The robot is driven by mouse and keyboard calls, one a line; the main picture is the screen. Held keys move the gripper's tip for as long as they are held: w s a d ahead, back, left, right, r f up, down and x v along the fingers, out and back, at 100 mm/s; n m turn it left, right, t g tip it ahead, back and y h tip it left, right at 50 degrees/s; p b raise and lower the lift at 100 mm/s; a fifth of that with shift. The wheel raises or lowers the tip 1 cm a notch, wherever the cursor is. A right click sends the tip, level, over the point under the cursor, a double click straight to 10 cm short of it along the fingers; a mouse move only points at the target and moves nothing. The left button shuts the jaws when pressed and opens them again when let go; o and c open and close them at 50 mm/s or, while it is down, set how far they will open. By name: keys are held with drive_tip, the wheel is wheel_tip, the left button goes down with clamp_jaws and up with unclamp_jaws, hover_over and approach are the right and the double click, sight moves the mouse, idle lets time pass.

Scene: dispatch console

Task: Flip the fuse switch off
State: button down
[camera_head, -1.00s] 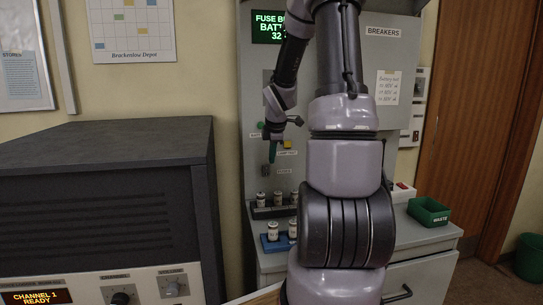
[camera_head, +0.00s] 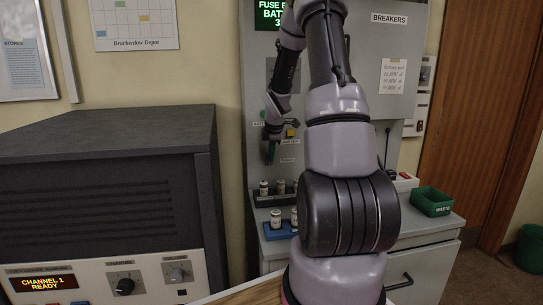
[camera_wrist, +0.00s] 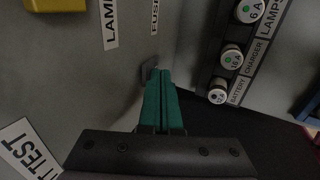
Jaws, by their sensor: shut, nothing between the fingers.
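The fuse switch appears to be the small dark grey piece (camera_wrist: 149,71) on the grey panel in the wrist view, below the cut-off "FUSE" label (camera_wrist: 155,16). My gripper (camera_wrist: 160,72) has its green fingers shut together and empty, with the tips right at this piece. The fingers cover part of it, so I cannot tell whether they touch it or which way it is set. In the head view my gripper (camera_head: 269,156) is small, in front of the panel, just left of the fuse label (camera_head: 287,160). The switch itself is not clear there.
A rack of labelled fuses (camera_wrist: 232,57) stands right of the fingers in the wrist view. A yellow part (camera_wrist: 55,5) is at upper left. In the head view, a blue fuse holder (camera_head: 281,231) and a green waste bin (camera_head: 431,201) stand on the counter. A large console (camera_head: 105,150) is at left.

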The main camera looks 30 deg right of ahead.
drive_tip(key=shift+w+d+r, duration=0.1)
drive_tip(key=shift+w, duration=0.25)
drive_tip(key=shift+r, duration=0.1)
drive_tip(key=shift+r, duration=0.7)
